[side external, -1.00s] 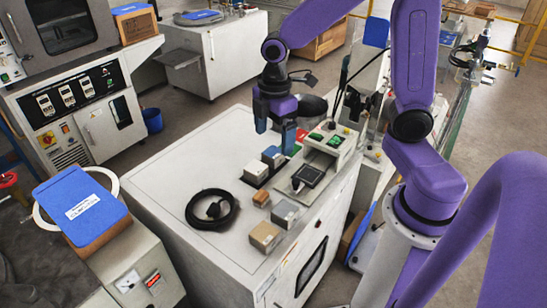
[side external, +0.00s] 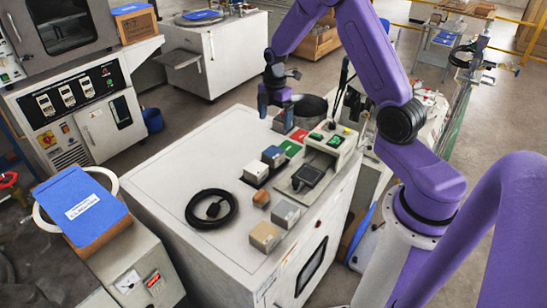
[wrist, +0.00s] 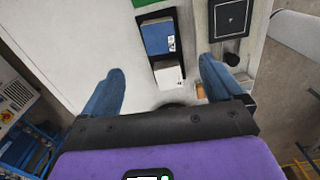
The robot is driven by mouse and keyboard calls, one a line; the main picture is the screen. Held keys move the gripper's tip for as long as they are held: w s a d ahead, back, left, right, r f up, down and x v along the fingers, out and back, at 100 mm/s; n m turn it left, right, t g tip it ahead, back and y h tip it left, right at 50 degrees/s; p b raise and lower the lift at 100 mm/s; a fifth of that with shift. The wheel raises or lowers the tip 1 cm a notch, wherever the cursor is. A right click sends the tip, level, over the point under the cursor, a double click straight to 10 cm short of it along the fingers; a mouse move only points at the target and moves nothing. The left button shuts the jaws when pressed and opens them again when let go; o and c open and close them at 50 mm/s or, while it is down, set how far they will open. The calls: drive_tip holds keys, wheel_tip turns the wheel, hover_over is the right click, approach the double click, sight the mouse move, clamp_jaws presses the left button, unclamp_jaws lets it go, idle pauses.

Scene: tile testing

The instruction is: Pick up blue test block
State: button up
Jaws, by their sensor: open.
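A blue-topped test block (side external: 273,156) stands on a dark strip on the white bench top, directly behind a white-topped block (side external: 256,172). In the wrist view the blue block (wrist: 158,37) lies beyond the white block (wrist: 168,77), and both lie between the lines of my two blue fingers. My gripper (side external: 274,110) is open and empty, past the blue block toward the far end of the bench. The wrist view shows its fingers (wrist: 161,66) spread wide. In the side view the far finger is hard to separate from a small reddish-grey shape behind it.
Green (side external: 290,148) and red (side external: 299,135) pads lie past the blocks. A control box (side external: 331,141) and a black plate (side external: 307,176) stand at the right. Wooden (side external: 261,198), grey (side external: 286,213) and tan (side external: 265,236) blocks and a black cable coil (side external: 211,208) are nearer.

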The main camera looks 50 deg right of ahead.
sight(273, 152)
wheel_tip(273, 152, down, 10)
drive_tip(key=shift+f, duration=0.1)
drive_tip(key=shift+w+a+f, duration=0.1)
drive_tip(key=shift+f, duration=1.25)
drive_tip(key=shift+a+f, duration=0.1)
drive_tip(key=shift+f, duration=1.2)
drive_tip(key=shift+c, duration=0.3)
drive_tip(key=c, duration=1.3)
drive_tip(key=shift+r, duration=0.1)
